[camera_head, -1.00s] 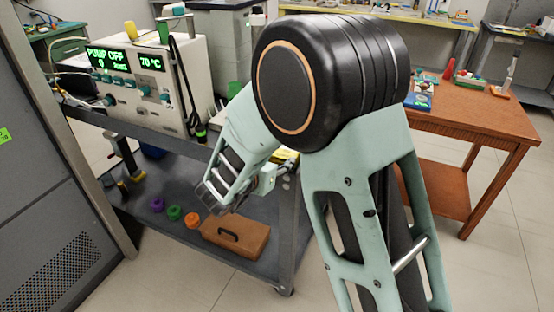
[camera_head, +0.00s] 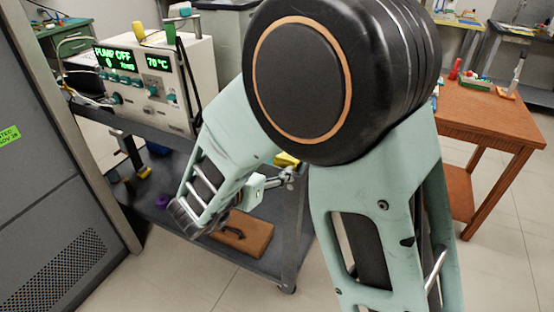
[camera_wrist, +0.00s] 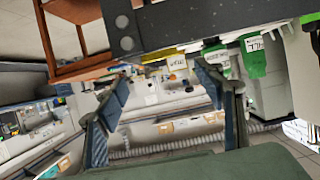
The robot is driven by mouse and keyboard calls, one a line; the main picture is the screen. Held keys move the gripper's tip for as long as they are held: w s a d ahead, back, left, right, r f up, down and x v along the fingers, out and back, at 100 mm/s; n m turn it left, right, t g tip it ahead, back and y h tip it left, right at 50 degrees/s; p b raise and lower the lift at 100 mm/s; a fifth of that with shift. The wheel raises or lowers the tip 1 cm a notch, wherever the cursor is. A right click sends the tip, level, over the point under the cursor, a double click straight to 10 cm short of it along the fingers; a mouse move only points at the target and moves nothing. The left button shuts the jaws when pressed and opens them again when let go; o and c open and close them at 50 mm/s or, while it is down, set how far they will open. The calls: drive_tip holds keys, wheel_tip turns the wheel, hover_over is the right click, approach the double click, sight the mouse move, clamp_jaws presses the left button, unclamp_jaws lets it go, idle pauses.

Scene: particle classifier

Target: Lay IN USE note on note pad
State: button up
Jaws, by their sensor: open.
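A small yellow item (camera_head: 286,160) shows at the right end of the cart's upper shelf in the head view, partly hidden by my arm. In the wrist view a yellow note with dark lettering (camera_wrist: 177,62) shows by the dark cart edge. Its lettering is too small to read surely, and I cannot tell the IN USE note from the note pad. My gripper (camera_wrist: 165,92) is open, with its two fingers apart and nothing seen between them. The yellow note appears beyond the fingertips, apart from them. In the head view my gripper is close to the yellow item.
A dark cart edge (camera_wrist: 185,22) crosses the top of the wrist view, with green tags (camera_wrist: 253,57) beside it. The pump unit (camera_head: 160,80) stands on the cart. A brown case (camera_head: 245,238) lies on the lower shelf. A wooden table (camera_head: 490,115) stands at right.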

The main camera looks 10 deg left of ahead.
drive_tip(key=shift+v, duration=1.75)
